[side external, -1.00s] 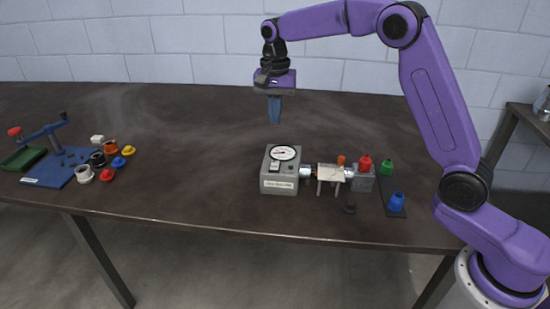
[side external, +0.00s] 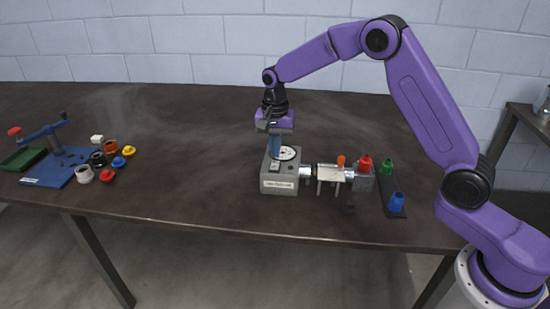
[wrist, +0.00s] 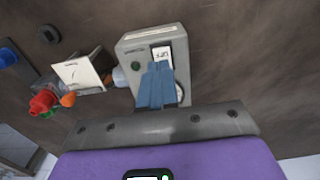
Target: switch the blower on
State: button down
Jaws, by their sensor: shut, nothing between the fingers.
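The blower is a grey box (side external: 279,186) with a label on its front and a round white dial (side external: 289,153) at its top rear. It also shows in the wrist view (wrist: 131,47). A white rocker switch (wrist: 162,53) sits on its top face; its small lettering is hard to read. A dark green lamp or button (wrist: 135,65) is beside it. My gripper (side external: 274,156) points down over the box with its blue fingers shut and empty. In the wrist view the fingertips (wrist: 155,66) are just beside the switch and partly cover the dial; contact cannot be told.
A metal pipe and pale plate (side external: 330,172) join the box on its right, with orange and red caps (side external: 365,161). Green and blue nozzles (side external: 397,202) stand on a dark strip farther right. A blue fixture (side external: 50,170) and several coloured rings are far left. The table between is clear.

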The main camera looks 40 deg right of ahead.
aim_at(275, 167)
jog(key=shift+f, duration=1.8)
